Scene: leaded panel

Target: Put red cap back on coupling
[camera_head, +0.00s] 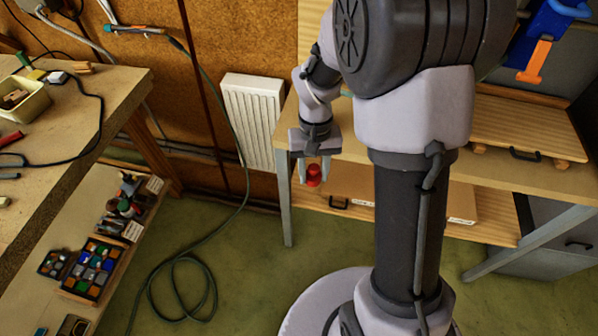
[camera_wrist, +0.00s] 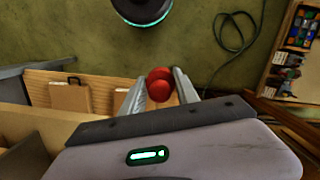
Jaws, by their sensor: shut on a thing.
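The red cap (camera_head: 314,173) is a small, rounded red piece held between the two fingers of my gripper (camera_head: 314,179). The gripper points down in front of the wooden workbench on the right. In the wrist view the red cap (camera_wrist: 160,88) shows two rounded red parts between the pale fingers of my gripper (camera_wrist: 160,90), which are shut on it. I cannot make out the coupling for certain in either view. A dark tool-like piece with orange and teal parts (camera_head: 136,30) hangs on the wall at the upper left, joined to a green hose.
A white radiator (camera_head: 252,120) stands on the brown wall behind my gripper. The green hose (camera_head: 200,262) lies coiled on the green floor. A bench (camera_head: 112,92) and a lower shelf with boxes (camera_head: 92,268) are at left. The workbench (camera_head: 500,168) fills the right.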

